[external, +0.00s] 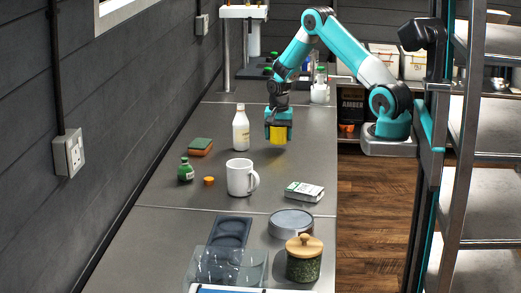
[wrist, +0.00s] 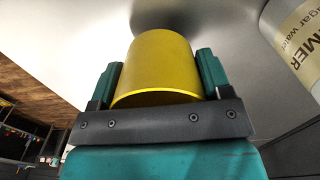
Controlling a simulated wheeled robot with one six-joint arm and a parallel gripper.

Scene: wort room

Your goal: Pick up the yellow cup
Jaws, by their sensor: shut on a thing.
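The yellow cup (external: 278,134) is in my gripper (external: 278,126), over the far half of the grey counter in the external view. In the wrist view the yellow cup (wrist: 158,65) sits between the two teal fingers of my gripper (wrist: 158,82), one on each side of it. The fingers are shut on its sides. A shadow shows on the counter below and to the right of the cup, and the cup looks a little above the surface.
A white bottle (external: 241,129) stands close left of the cup. Metal shelves (external: 490,148) rise at right.

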